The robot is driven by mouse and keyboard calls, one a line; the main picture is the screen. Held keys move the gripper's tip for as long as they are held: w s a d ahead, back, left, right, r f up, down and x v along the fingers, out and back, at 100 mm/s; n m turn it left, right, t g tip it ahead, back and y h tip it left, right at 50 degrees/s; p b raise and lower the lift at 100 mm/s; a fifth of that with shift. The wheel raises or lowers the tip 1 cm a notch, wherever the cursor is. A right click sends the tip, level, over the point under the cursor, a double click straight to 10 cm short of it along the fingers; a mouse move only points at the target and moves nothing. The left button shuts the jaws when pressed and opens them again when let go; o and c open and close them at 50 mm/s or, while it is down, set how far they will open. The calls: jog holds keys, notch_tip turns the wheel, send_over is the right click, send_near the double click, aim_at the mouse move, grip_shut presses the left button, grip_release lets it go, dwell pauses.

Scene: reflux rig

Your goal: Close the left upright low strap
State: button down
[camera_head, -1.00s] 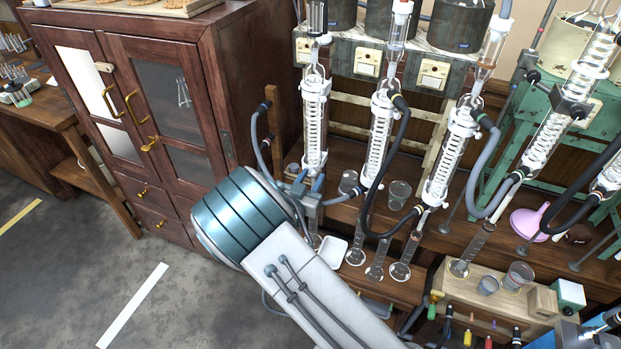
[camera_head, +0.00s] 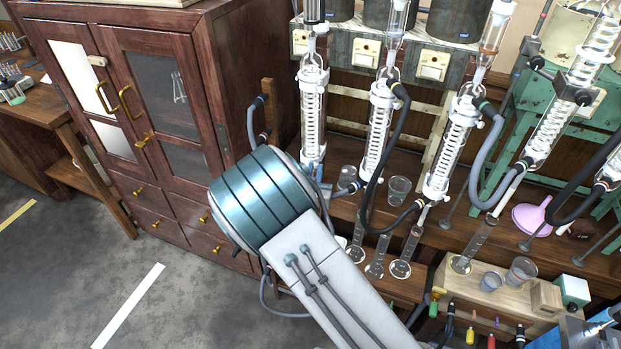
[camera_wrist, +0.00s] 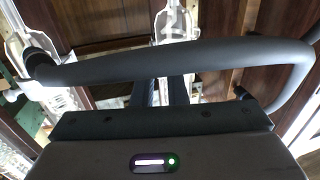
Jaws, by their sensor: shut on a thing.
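The left upright (camera_head: 313,105) is the leftmost glass condenser, with a white coil and white fittings, at the centre top of the head view. Its low end is partly hidden behind my arm, and I cannot make out the low strap clearly there. In the wrist view my gripper (camera_wrist: 165,90) has its fingers close together, passing behind a thick dark hose. A white and clear fitting (camera_wrist: 175,22), perhaps the strap, shows just beyond the hose in line with the fingers. The fingertips are hidden, but the jaws are shut on it.
The dark hose (camera_wrist: 180,62) crosses close in front of the wrist camera. More condensers with hoses (camera_head: 380,125) stand to the right. Glass cylinders (camera_head: 401,262) and a beaker (camera_head: 398,190) stand nearby. A wooden cabinet (camera_head: 170,120) is on the left, with open floor in front.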

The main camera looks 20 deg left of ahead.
jog(key=shift+w+d+n+g+y+b, duration=0.15)
jog(key=shift+w+d+n+y+b, duration=0.15)
jog(key=shift+n+y+b, duration=0.35)
jog(key=shift+w+d+n+g+y+b, duration=0.2)
jog(key=shift+w+n+y+b, duration=0.15)
jog(key=shift+y+b, duration=0.5)
jog(key=shift+r+y, duration=0.1)
jog(key=shift+y, duration=0.2)
jog(key=c, duration=1.5)
grip_release()
jog(key=shift+o, duration=0.2)
jog(key=b+v, duration=0.2)
jog(key=v, duration=1.2)
jog(key=shift+b, duration=0.4)
